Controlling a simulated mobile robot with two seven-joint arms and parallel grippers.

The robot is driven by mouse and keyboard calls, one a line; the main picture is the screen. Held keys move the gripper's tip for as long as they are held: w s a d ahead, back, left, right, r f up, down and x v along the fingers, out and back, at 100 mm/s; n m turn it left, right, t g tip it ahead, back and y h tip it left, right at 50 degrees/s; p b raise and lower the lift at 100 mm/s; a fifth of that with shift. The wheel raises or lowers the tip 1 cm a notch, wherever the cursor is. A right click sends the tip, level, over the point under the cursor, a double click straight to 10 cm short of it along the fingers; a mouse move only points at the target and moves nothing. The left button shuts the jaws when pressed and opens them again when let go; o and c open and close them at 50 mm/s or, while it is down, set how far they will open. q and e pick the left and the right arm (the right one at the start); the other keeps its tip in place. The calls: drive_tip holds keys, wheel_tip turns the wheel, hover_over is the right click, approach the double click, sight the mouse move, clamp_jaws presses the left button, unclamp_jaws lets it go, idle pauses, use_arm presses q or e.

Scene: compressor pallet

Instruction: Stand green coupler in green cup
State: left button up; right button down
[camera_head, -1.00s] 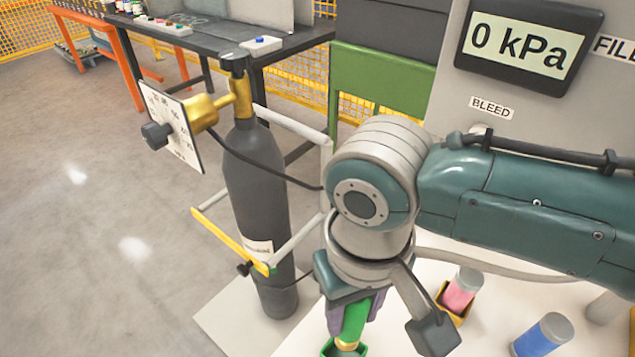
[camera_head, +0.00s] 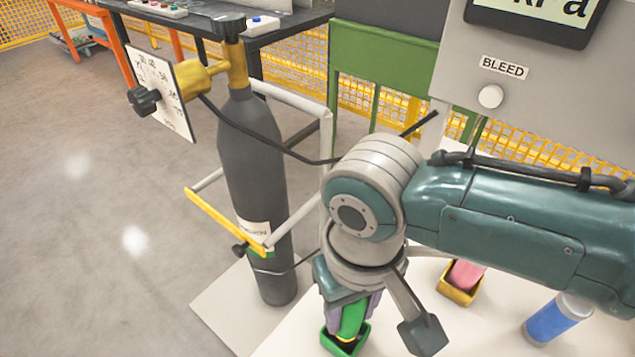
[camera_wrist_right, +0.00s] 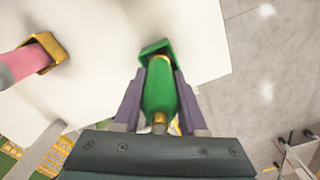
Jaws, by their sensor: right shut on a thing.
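My right gripper (camera_head: 350,320) points down at the lower middle of the head view, shut on the green coupler. The green coupler (camera_wrist_right: 160,95) is a green body with brass-coloured ends, held between the two purple-grey fingers in the right wrist view. The green cup (camera_head: 357,349) is a small square green holder on the white surface. In the wrist view the cup (camera_wrist_right: 146,49) surrounds the coupler's far end, at its mouth. How deep the coupler sits, and whether it touches the bottom, is hidden. My left gripper is not in view.
A pink piece stands in a yellow cup (camera_head: 459,292) to the right, and a blue cylinder (camera_head: 556,318) stands farther right. A dark gas cylinder (camera_head: 252,180) with a gauge stands left in a frame. A grey panel with a BLEED label (camera_head: 504,67) is behind.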

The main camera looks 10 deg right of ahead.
drive_tip(key=shift+f+b, duration=0.45)
drive_tip(key=shift+f, duration=0.15)
idle(0.4)
drive_tip(key=shift+c, duration=1.9)
unclamp_jaws()
wheel_tip(320, 180, up, 10)
drive_tip(key=p, duration=0.4)
drive_tip(key=shift+s+a+r, duration=0.1)
drive_tip(key=shift+s+a, duration=0.1)
drive_tip(key=s+a+r+n+t+y+p, duration=0.1)
drive_tip(key=s+a+r+y+p, duration=0.15)
drive_tip(key=s+r, duration=0.2)
drive_tip(key=s+d+r+t+h+p, duration=0.25)
drive_tip(key=s+d+r+p, duration=0.4)
drive_tip(key=d, duration=0.55)
wheel_tip(320, 180, up, 40)
drive_tip(key=p, duration=3.6)
drive_tip(key=shift+s+m, duration=0.3)
